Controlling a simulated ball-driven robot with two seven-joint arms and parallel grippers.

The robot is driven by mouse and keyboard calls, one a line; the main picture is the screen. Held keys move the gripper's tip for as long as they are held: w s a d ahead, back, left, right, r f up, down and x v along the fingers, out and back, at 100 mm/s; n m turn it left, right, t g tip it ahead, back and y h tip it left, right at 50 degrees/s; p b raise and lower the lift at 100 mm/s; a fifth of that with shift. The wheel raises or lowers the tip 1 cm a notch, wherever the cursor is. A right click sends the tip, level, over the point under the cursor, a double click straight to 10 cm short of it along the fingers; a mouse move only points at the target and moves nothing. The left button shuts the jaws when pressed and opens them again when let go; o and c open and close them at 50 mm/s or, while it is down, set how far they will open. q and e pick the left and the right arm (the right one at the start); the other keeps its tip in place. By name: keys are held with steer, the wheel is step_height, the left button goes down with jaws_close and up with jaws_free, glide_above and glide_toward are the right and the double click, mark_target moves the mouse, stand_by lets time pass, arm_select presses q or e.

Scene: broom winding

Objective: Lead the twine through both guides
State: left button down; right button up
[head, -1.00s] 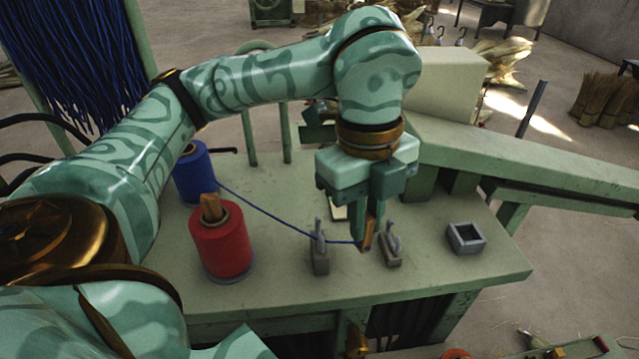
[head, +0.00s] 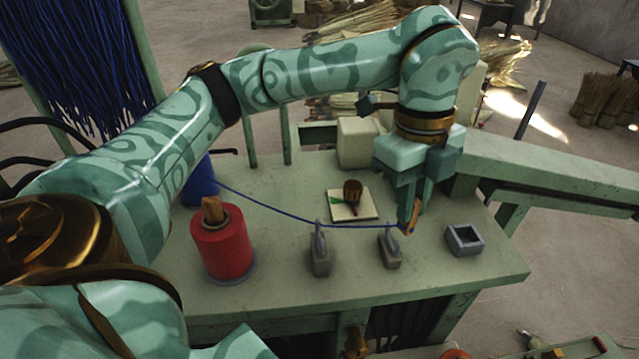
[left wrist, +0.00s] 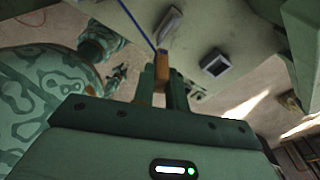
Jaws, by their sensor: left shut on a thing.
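My left gripper (head: 408,222) is shut on the wooden tag at the end of the blue twine (head: 270,212). The tag (left wrist: 162,68) also shows between the fingers in the left wrist view. The twine runs from the blue spool (head: 198,181), partly hidden behind my arm, past the first grey guide (head: 320,252) and the second grey guide (head: 390,247) to the gripper. It crosses both guides near their upper parts; I cannot tell whether it is seated inside them. The gripper is just right of the second guide. My right gripper is not in view.
A red spool (head: 223,243) stands at the front left of the green table. A small open grey box (head: 464,240) sits right of the guides. A pale square with a small brown object (head: 352,190) lies behind them. A green beam (head: 540,172) extends right.

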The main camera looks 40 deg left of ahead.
arm_select(q)
steer(key=w+d+p, duration=0.1)
steer(key=w+d, duration=0.1)
steer(key=w, duration=0.4)
steer(key=shift+w+d, duration=0.2)
steer(key=shift+d, duration=0.1)
steer(key=shift+f, duration=0.15)
stand_by(0.5)
